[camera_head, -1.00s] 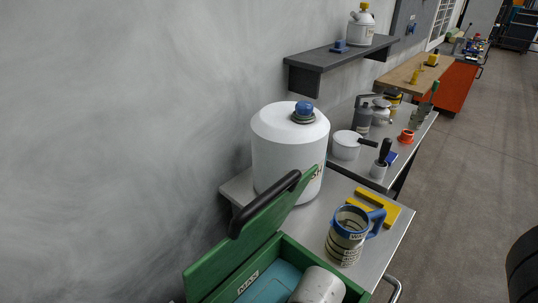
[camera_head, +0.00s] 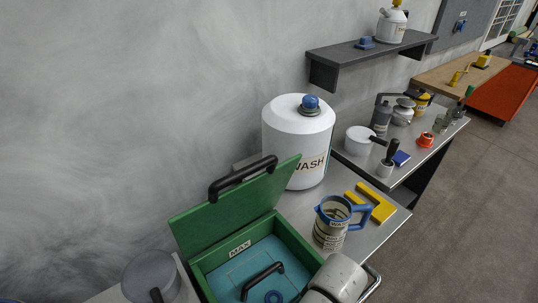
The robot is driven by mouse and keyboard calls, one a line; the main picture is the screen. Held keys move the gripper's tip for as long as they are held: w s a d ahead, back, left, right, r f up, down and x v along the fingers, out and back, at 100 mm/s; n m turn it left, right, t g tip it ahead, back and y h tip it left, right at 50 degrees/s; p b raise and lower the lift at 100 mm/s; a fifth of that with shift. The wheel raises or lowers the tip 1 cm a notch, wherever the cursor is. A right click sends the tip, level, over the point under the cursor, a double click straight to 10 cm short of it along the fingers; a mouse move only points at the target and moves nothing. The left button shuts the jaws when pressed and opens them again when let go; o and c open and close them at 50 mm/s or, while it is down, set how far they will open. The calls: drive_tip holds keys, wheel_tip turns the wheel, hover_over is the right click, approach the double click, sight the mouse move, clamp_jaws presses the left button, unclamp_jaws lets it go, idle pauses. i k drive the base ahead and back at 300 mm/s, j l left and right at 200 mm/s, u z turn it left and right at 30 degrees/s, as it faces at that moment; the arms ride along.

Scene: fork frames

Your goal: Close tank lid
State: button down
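The green tank (camera_head: 299,248) is at the bottom centre, with a MAX label on its inner wall and a teal inside. Its green lid (camera_head: 225,215) stands open, tilted up on the left and back side. A black handle (camera_head: 243,178) runs along the lid's upper edge. Inside the tank are another black handle (camera_head: 262,281) and a blue ring (camera_head: 274,297). A pale rounded link of my arm (camera_head: 340,277) covers the tank's lower right corner. My gripper is not in view.
A white WASH container (camera_head: 297,140) with a blue knob stands behind the tank. A blue-handled jug (camera_head: 332,222) and a yellow angle piece (camera_head: 375,206) are on the metal bench to the right. A grey round pot (camera_head: 151,276) sits left of the tank.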

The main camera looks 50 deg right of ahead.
sight(196, 228)
drive_tip(key=k+l+u, duration=0.15)
drive_tip(key=k+l, duration=0.2)
drive_tip(key=l, duration=0.2)
drive_tip(key=k+l+u, duration=0.1)
drive_tip(key=k+l, duration=0.25)
drive_tip(key=l, duration=0.2)
